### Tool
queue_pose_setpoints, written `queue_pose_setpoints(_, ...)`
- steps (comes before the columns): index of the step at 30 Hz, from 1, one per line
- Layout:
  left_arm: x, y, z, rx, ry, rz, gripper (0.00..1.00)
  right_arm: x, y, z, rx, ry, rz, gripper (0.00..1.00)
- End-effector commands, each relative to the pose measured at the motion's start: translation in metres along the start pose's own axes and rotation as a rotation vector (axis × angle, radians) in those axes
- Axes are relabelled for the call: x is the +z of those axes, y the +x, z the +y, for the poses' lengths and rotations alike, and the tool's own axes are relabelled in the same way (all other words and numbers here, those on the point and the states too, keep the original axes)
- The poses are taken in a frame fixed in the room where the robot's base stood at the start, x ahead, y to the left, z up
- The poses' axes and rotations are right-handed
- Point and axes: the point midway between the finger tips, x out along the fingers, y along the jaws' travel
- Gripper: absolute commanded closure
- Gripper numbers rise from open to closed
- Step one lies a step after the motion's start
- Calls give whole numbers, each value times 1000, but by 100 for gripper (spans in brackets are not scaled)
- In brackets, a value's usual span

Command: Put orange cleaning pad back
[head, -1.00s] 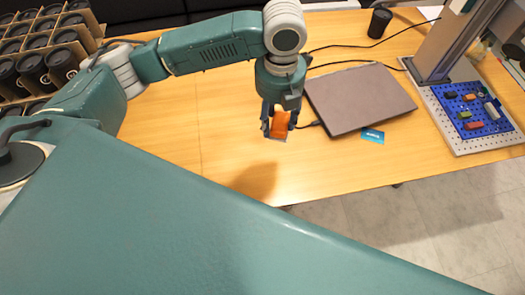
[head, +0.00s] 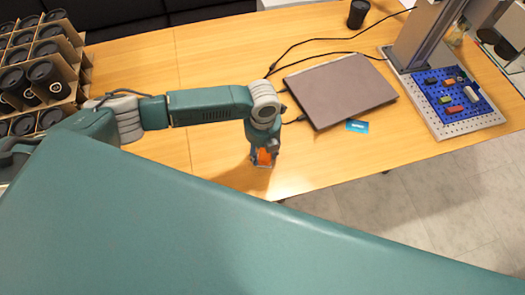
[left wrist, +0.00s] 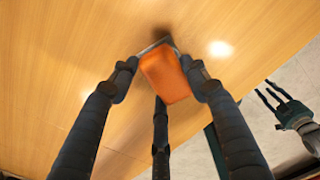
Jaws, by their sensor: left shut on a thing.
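The orange cleaning pad (left wrist: 166,77) is a small orange block with a thin grey part along its far edge. My left gripper (left wrist: 158,72) is shut on it, with dark fingers on both sides. In the head view the left gripper (head: 264,158) and the pad (head: 264,156) are over the wooden table near its front edge, left of the laptop. I cannot tell whether the pad touches the table. My right gripper (left wrist: 275,97) shows at the right of the left wrist view, empty with its fingers apart, over the floor.
A closed grey laptop (head: 340,92) lies on the table (head: 215,60), with cables and a blue card (head: 357,126) beside it. The laser marker's perforated base (head: 470,122) carries a blue tray (head: 452,95) of small parts. Cardboard cup holders (head: 68,60) stand left.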

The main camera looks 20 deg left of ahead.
Motion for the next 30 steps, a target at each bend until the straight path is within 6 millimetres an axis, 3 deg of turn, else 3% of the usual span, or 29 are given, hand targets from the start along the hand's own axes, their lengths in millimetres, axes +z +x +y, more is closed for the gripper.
queue_pose_setpoints(3,0,10,0,0,-1,-1,75,-2,-2,-4,-5,2,2,60)
queue_pose_setpoints(14,0,14,0,0,0,-1,75,-5,1,-2,-3,1,8,60)
queue_pose_setpoints(15,0,14,0,0,0,-1,52,-5,1,-2,-2,1,8,60)
queue_pose_setpoints(18,0,14,0,0,0,-1,35,-5,0,0,0,0,8,60)
queue_pose_setpoints(30,1,5,0,-2,0,-3,35,-4,0,4,5,0,7,60)
